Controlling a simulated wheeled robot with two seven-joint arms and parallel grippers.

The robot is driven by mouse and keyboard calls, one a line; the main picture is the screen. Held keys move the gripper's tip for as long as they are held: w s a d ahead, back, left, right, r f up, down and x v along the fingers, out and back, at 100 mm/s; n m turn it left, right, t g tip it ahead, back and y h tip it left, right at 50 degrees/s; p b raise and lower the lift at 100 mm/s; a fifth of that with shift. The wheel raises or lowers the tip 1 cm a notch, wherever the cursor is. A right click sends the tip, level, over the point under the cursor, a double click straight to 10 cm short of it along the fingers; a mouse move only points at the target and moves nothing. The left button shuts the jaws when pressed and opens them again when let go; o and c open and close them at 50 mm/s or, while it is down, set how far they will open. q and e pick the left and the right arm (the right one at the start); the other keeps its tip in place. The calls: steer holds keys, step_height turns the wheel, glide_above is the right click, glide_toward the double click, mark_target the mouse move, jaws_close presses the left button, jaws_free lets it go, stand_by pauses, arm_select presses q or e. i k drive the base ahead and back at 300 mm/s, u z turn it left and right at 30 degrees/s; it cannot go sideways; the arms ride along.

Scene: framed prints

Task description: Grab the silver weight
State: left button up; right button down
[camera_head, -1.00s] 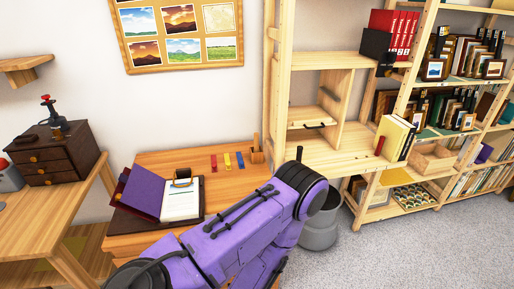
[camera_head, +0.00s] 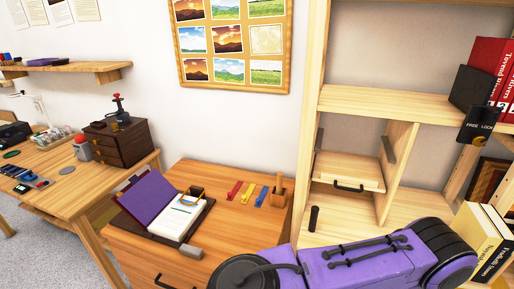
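A small grey block (camera_head: 187,252) lies at the front edge of the dark board under the open purple book (camera_head: 150,198) on the small wooden desk. It may be the silver weight, but it is too small to be sure. A flat grey disc (camera_head: 67,170) lies on the left table; its material is unclear. A purple link of my own arm crosses the bottom right and hides part of the desk and shelf. Neither of my grippers is in view.
A wooden desk (camera_head: 225,230) holds red, yellow and blue strips and a wooden pen holder (camera_head: 278,190). A dark drawer box (camera_head: 122,143) stands on the left table. A tall shelf (camera_head: 385,105) with red binders (camera_head: 490,65) rises at the right.

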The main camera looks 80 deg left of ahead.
mark_target(192, 252)
steer(key=u, duration=0.05)
steer(key=i, duration=0.65)
steer(key=u, duration=3)
